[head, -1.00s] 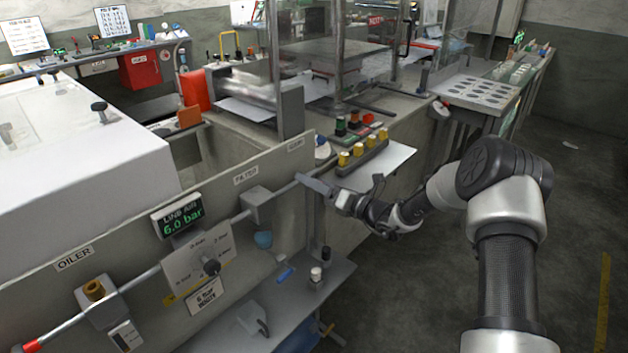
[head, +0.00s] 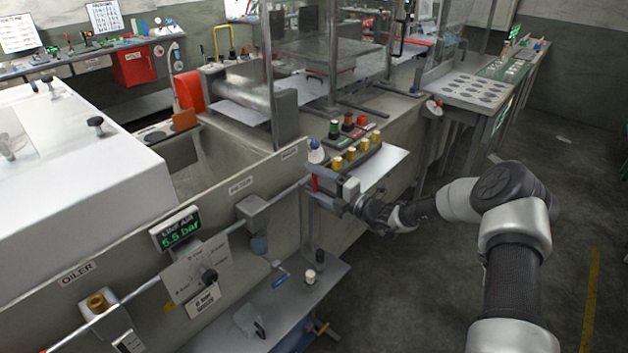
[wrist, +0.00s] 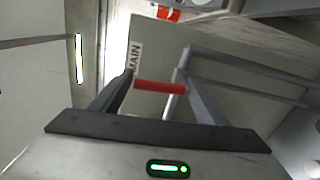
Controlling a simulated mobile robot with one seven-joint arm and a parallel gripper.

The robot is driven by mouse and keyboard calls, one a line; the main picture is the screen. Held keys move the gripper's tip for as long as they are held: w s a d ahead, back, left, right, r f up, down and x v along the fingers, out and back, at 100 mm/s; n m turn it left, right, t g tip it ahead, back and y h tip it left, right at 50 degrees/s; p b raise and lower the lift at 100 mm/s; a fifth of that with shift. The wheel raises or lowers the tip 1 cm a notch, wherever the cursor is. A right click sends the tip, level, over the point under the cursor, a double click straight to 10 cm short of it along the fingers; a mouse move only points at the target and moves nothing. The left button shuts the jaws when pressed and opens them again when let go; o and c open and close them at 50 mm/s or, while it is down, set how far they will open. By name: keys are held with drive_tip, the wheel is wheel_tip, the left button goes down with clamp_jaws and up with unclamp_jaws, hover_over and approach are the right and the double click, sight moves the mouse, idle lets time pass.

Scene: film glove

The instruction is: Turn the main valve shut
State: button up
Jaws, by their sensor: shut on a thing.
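The main valve's red handle (head: 314,183) is at the right end of the air pipe, below a small panel label. In the head view it stands roughly upright. In the wrist view the red handle (wrist: 160,87) lies crosswise between my fingers, close to the "MAIN" label (wrist: 136,58). My gripper (head: 319,187) is shut on this handle; its fingers also show in the wrist view (wrist: 158,75). The line air display (head: 180,230) reads 5.5 bar. The valve body is mostly hidden behind the gripper.
A filter (head: 253,212), a regulator panel with a knob (head: 196,275) and an oiler (head: 100,304) sit along the pipe on the left. A button box with yellow buttons (head: 350,153) is just above my gripper. A lower shelf (head: 290,303) is below. The floor at right is clear.

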drive_tip(key=shift+w+d+m, duration=0.1)
drive_tip(key=shift+m, duration=0.4)
drive_tip(key=o, duration=1.5)
drive_tip(key=v, duration=1.7)
drive_tip(key=shift+d, duration=0.2)
